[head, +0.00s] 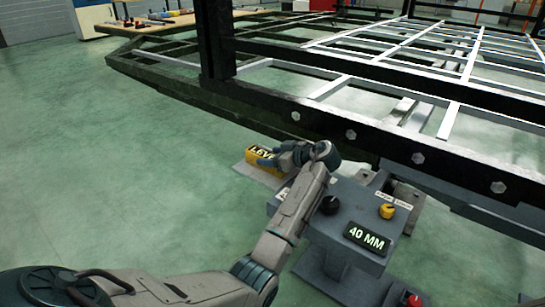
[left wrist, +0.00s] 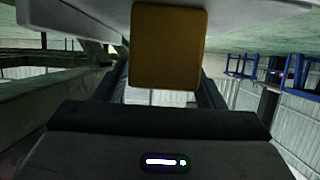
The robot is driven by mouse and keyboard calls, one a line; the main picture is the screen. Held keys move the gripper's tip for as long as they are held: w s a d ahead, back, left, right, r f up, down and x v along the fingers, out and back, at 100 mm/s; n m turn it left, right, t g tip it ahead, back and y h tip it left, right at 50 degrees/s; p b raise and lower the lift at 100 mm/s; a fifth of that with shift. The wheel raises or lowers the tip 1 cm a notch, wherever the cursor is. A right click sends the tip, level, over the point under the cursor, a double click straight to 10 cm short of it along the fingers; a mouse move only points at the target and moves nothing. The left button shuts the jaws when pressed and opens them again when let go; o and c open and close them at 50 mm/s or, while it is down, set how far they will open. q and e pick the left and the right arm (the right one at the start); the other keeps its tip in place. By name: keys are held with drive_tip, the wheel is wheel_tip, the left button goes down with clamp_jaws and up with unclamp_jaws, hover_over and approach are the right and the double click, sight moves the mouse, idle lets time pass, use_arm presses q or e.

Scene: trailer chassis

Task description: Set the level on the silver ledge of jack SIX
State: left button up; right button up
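The yellow level (head: 262,156), with dark lettering, is at the silver ledge (head: 247,171) on the left side of the grey jack (head: 345,205). It looks flat on the ledge, though my gripper hides its right part. My left gripper (head: 285,157) reaches the level from the right. In the left wrist view the level's yellow end (left wrist: 168,48) sits between the two dark fingers, which appear to touch its sides, and the pale ledge lies against it at the top of the picture. A jack label is mostly hidden by my arm, so its number is unreadable. My right gripper is out of view.
The jack carries a 40 MM display (head: 366,239), a black knob (head: 330,205) and a yellow knob (head: 387,211). The black chassis rail (head: 320,118) runs just above and behind the ledge. A workbench (head: 165,22) stands far back left. The green floor at left is clear.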

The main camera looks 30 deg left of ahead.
use_arm(q)
drive_tip(key=shift+d+r+p, duration=0.2)
drive_tip(key=shift+d+p, duration=0.05)
drive_tip(key=shift+p, duration=0.05)
drive_tip(key=p+v, duration=0.6)
drive_tip(key=v, duration=0.5)
drive_tip(key=shift+d, duration=0.2)
